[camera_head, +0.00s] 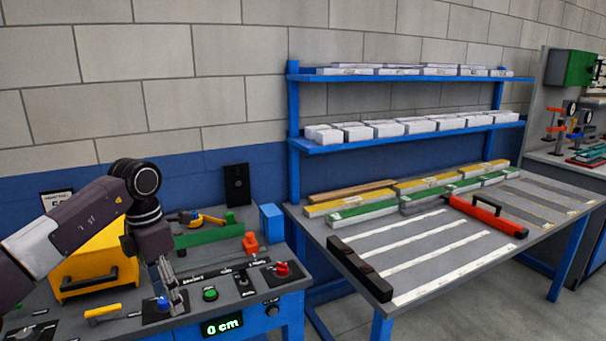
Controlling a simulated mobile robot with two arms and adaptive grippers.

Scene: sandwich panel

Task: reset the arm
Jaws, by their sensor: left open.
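My left arm comes in from the left, its forearm angled over the control bench (262,302). My left gripper (172,301) points down with its jaws open, close above the blue knob (162,304) on the panel. I cannot tell whether the fingers touch the knob. A green button (210,294) and a red knob (282,268) sit to the right on the same panel. A display (222,326) on the bench front reads 0 cm. My right gripper is not in view.
A blue container (271,223) is at the bench's back right.

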